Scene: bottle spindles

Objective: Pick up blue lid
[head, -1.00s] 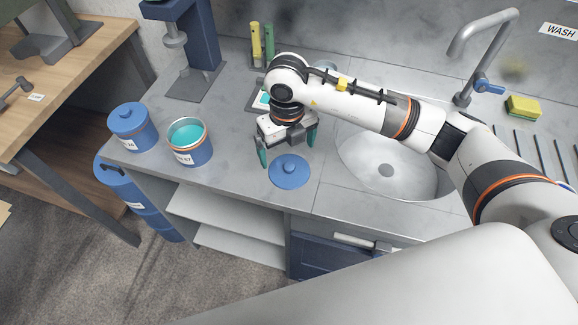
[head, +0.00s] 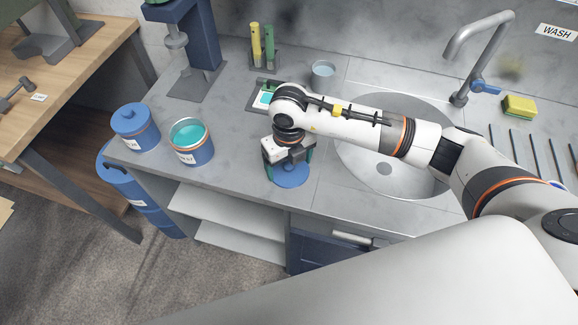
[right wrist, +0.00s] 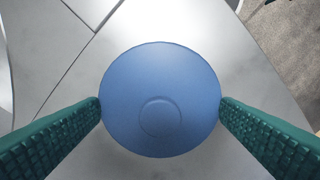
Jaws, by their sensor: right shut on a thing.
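The blue lid (head: 291,179) is a round disc with a small knob, at the counter's front, left of the sink. In the right wrist view the lid (right wrist: 160,85) lies between two green fingers that meet its left and right edges. My right gripper (head: 288,169) points down over the lid and is shut on its rim. The gripper hides the lid's far part in the head view. I cannot tell whether the lid is clear of the counter. My left gripper is not in view.
The sink (head: 383,185) is to the right. A small cup (head: 323,74) and a blue stand (head: 200,45) are behind.

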